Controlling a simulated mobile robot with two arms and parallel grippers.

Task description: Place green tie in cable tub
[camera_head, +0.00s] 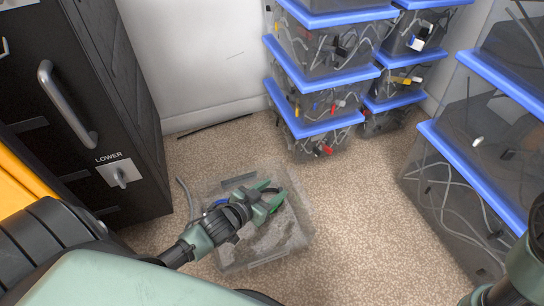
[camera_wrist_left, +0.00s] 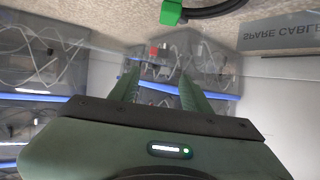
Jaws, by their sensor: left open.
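The cable tub (camera_head: 294,243) is a clear open box on the carpet in the head view. My left gripper (camera_head: 273,196) is above it, its green fingers apart. In the left wrist view the gripper (camera_wrist_left: 157,80) is open with nothing between its fingers. A green block on a black cable, which looks like the green tie (camera_wrist_left: 171,12), shows at the top of that view, clear of the fingers. In the head view a dark loop shows by the fingers; I cannot tell how deep it sits in the tub.
A grey label reading SPARE CABLE (camera_wrist_left: 280,32) shows in the wrist view. A black cabinet (camera_head: 135,150) stands at the left. Stacked clear bins with blue lids (camera_head: 318,126) stand at the back, and more bins (camera_head: 450,200) at the right. Carpet (camera_head: 355,230) between is free.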

